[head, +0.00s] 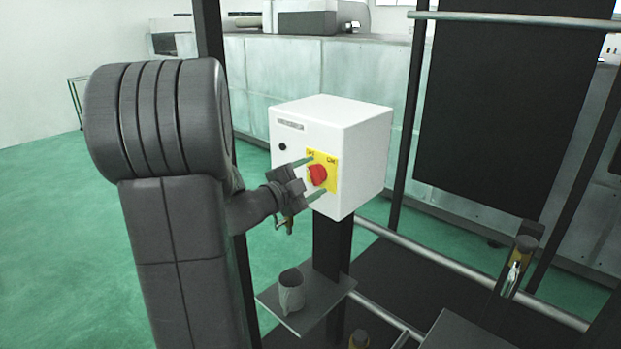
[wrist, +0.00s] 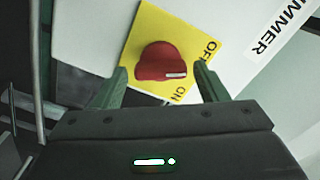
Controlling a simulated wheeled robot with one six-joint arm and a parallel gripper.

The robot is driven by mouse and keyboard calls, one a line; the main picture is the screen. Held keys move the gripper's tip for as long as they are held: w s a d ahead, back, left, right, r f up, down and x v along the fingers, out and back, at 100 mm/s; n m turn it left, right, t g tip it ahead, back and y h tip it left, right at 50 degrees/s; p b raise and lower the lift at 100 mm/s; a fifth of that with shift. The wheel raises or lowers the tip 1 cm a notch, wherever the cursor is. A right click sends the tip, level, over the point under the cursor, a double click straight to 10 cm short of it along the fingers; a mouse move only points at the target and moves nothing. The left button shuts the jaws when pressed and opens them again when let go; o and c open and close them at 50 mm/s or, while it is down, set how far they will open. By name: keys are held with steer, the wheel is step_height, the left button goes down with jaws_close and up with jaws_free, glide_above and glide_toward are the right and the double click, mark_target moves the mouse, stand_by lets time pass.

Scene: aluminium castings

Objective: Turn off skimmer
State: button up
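A white switch box (head: 350,140) stands on a dark post. Its front carries a yellow plate (wrist: 150,22) with a red rotary knob (head: 317,175), marked OFF and ON. In the wrist view the red knob (wrist: 162,62) has a small white mark on its right part, on the ON side of the plate. A label reading "…MMER" (wrist: 280,27) shows at the upper right. My gripper (head: 318,177) is open in front of the box. In the wrist view its green fingers (wrist: 160,80) stand either side of the knob, with visible gaps; contact is not seen.
A small shelf (head: 310,317) below the box holds a grey cup (head: 291,291). Metal rails (head: 470,272) and a dark panel (head: 490,110) stand to the right. Green floor (head: 50,230) is clear on the left.

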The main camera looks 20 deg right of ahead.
stand_by(0.3)
steer(key=b+v, duration=0.2)
steer(key=v, duration=1.1)
steer(key=shift+a, duration=0.35)
steer(key=shift+s, duration=0.1)
steer(key=p+x, duration=0.2)
steer(key=x, duration=1.1)
steer(key=shift+d, duration=0.4)
steer(key=shift+a, duration=0.1)
